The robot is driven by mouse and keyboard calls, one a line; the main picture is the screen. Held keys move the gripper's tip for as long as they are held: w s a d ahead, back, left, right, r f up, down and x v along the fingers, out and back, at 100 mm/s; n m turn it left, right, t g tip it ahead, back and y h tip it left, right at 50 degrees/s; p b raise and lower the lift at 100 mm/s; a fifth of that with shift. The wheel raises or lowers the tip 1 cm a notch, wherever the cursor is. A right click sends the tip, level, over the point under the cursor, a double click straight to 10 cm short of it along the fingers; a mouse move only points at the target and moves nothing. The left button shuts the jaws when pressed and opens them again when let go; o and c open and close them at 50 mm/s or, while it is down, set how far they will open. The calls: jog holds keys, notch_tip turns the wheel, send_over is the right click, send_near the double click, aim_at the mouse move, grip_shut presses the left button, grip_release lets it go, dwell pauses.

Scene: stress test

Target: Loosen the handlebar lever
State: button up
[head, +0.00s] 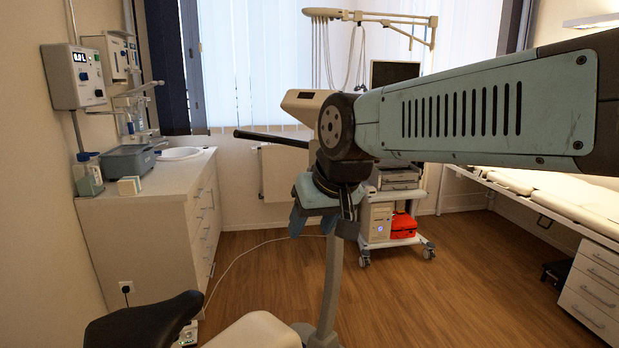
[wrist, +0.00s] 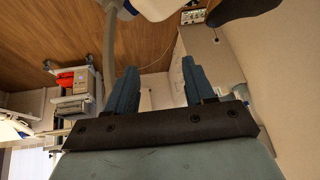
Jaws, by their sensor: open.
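A stationary bike stands in front of me. Its black handlebar (head: 270,138) sticks out to the left below a beige console (head: 302,101), and my arm covers the part on the right. I cannot make out the handlebar lever in either view. My gripper (head: 320,234) points down beside the bike's grey post (head: 331,285), below the handlebar. In the wrist view my gripper (wrist: 158,68) has its two blue fingers wide apart with nothing between them. The post (wrist: 109,55) shows to the left of the fingers there.
The black saddle (head: 143,322) and beige bike body (head: 255,331) are at the bottom. A cabinet (head: 150,235) with a sink stands left. A trolley (head: 391,235) with a red bag (head: 403,226) stands behind my arm. A couch (head: 560,196) is at the right. The wood floor between is mostly clear.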

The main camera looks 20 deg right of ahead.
jog(key=w+r+m+t+y, duration=0.15)
jog(key=w+m, duration=0.45)
jog(key=w, duration=0.6)
jog(key=w+r+m+t, duration=0.1)
jog(key=w+m+t, duration=0.35)
jog(key=w, duration=0.75)
jog(key=w+d+f+m+h, duration=0.1)
jog(key=w+d+m+h, duration=0.15)
jog(key=w+m, duration=0.3)
jog(key=w+d+f+m+h, duration=0.2)
jog(key=w+d+m, duration=0.15)
jog(key=w, duration=0.25)
jog(key=w+d+f+m+g+h, duration=0.2)
jog(key=d+m+h, duration=0.2)
jog(key=d+m, duration=0.2)
jog(key=w+d+f+m+g+h, duration=0.2)
jog(key=w+d+f+m+h, duration=0.1)
jog(key=d+m+h, duration=0.1)
jog(key=w+d+f+m+g+h, duration=0.2)
jog(key=w+d+f+m+h, duration=0.1)
jog(key=d+m, duration=0.4)
jog(key=shift+d+f+m+g+h, duration=0.1)
jog(key=shift+d+m+g+h, duration=0.3)
jog(key=shift+d+h, duration=0.45)
jog(key=shift+d, duration=0.15)
grip_shut()
